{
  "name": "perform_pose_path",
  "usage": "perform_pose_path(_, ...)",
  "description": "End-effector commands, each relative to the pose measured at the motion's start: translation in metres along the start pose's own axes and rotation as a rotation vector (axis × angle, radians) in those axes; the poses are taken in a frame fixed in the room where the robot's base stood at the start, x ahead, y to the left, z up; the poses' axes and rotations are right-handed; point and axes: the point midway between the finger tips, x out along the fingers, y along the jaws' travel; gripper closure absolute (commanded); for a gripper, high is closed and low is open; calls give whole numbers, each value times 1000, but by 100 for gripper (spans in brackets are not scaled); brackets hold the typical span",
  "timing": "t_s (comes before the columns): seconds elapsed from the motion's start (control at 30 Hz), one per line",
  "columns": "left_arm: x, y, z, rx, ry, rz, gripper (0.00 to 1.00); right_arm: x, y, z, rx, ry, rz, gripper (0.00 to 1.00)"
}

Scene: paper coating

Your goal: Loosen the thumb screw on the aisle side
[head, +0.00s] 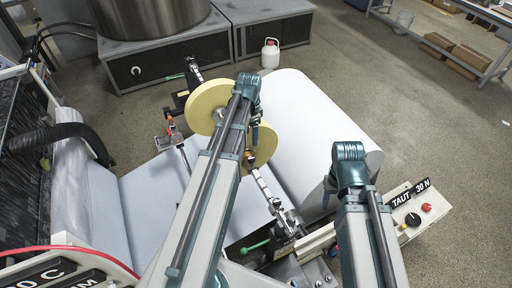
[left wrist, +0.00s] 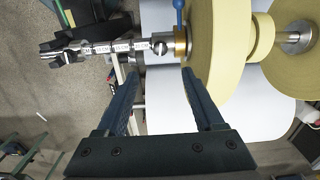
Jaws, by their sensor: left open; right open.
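A brass collar (left wrist: 181,42) sits on the scaled shaft (left wrist: 112,47) beside the yellow roll (left wrist: 222,60) in the left wrist view. A blue-topped thumb screw (left wrist: 178,5) rises from it, partly cut off by the frame edge. The collar also shows in the head view (head: 250,158), partly hidden by my left arm. My left gripper (left wrist: 160,75) is open and empty, its fingertips just below the collar in the picture. In the head view my left gripper (head: 255,134) is over the yellow roll (head: 208,103). My right gripper (head: 328,198) is over the white paper roll, its fingers mostly hidden.
The large white paper roll (head: 315,125) lies right of the shaft. A control box with knobs (head: 412,212) is at the lower right. A green-handled lever (head: 254,246) is near the shaft's near end. A black hose (head: 60,135) is at left. Open floor lies at upper right.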

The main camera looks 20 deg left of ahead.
Motion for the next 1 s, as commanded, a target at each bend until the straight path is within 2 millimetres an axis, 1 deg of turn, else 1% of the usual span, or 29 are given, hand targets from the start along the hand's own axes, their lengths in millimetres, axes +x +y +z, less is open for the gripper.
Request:
perform_pose_path(0.27,2,0,0,0,0,0,31,2,0,0,0,0,0,50)
perform_pose_path(0.47,14,0,0,0,0,0,31,14,-1,-1,1,0,0,50)
perform_pose_path(0.67,37,0,0,0,0,0,31,37,-4,-2,3,1,0,50)
perform_pose_path(1.0,86,0,0,0,0,0,31,85,-8,-6,0,2,1,50)
